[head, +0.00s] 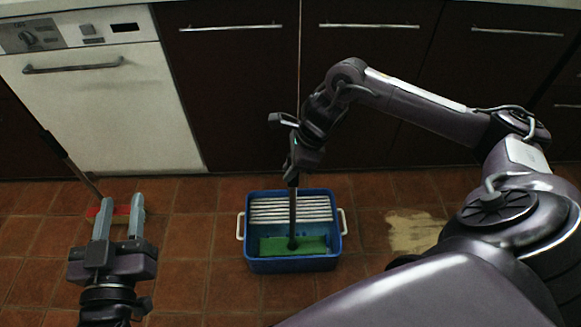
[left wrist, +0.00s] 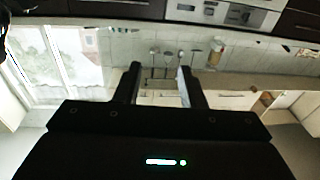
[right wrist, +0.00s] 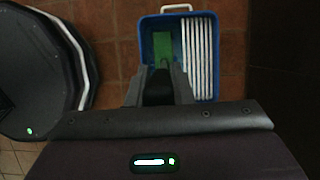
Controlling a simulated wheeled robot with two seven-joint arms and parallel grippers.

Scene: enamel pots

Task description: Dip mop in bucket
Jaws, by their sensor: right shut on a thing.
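The blue bucket (head: 266,266) stands on the tiled floor in front of the cabinets, with white slats across its back part. It also shows in the right wrist view (right wrist: 205,95). The mop has a dark handle (head: 292,215) and a flat green head (head: 312,245). The head lies inside the front part of the bucket; how deep it sits is hard to tell. My right gripper (head: 292,172) is shut on the mop handle above the bucket, and the handle is nearly upright. My left gripper (head: 119,222) is open and empty, left of the bucket.
A broom (head: 58,150) with a red and yellow head leans behind my left gripper. A pale stain (head: 415,231) marks the floor right of the bucket. A white dishwasher (head: 105,110) and dark cabinets (head: 235,100) close off the back.

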